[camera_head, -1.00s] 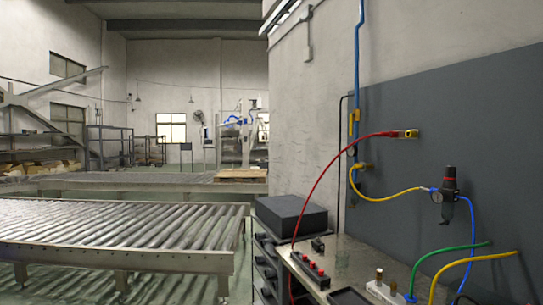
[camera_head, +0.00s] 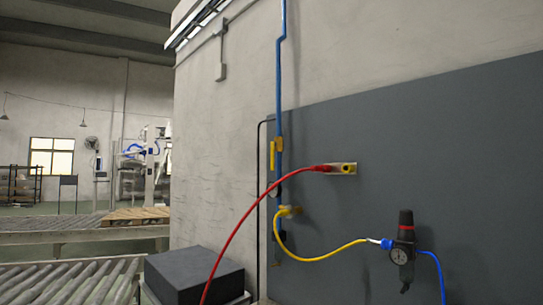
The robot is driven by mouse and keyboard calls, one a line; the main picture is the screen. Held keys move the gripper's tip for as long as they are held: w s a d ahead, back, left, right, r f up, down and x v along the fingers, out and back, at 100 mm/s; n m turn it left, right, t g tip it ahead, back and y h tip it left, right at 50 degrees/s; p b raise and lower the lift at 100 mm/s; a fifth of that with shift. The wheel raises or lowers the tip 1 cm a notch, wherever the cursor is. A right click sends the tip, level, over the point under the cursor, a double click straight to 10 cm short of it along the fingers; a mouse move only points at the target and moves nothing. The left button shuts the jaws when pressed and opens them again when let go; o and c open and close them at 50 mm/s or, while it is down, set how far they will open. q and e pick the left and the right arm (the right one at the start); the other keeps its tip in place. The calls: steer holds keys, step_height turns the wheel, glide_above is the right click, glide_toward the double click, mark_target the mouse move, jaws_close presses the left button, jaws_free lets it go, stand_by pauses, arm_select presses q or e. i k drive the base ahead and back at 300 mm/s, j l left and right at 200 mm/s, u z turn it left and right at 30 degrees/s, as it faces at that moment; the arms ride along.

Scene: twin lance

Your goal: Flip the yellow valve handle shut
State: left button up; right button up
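The yellow valve handle (camera_head: 272,155) sits on the blue vertical pipe (camera_head: 281,80) on the wall, left of the grey panel's middle. The handle looks upright, alongside the pipe. A yellow fitting (camera_head: 290,211) with a yellow hose is lower on the same pipe. Neither of my grippers shows in the head view, so their state cannot be seen.
A red hose (camera_head: 250,209) arcs up to a socket plate (camera_head: 344,169) right of the pipe. A black regulator with a gauge (camera_head: 403,251) hangs at the lower right. A dark box (camera_head: 194,272) stands below. Roller conveyors (camera_head: 65,282) lie at the left.

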mark_target(273, 144)
steer(key=i+j+z, duration=0.1)
steer(key=i+j, duration=0.2)
steer(key=j, duration=0.2)
steer(key=i+j+z, duration=0.15)
steer(key=j, duration=0.3)
steer(key=i+j+z, duration=0.1)
steer(key=i+j, duration=0.25)
steer(key=j, duration=0.2)
steer(key=i+j+z, duration=0.1)
steer(key=j, duration=0.45)
steer(key=i+j+z, duration=0.1)
steer(key=i+j, duration=0.2)
steer(key=j, duration=0.25)
steer(key=i+j+z, duration=0.15)
steer(key=j, duration=0.45)
steer(key=i+j+z, duration=0.1)
steer(key=j, duration=0.5)
steer(key=i+j+z, duration=0.1)
steer(key=j, duration=0.5)
steer(key=i, duration=0.1)
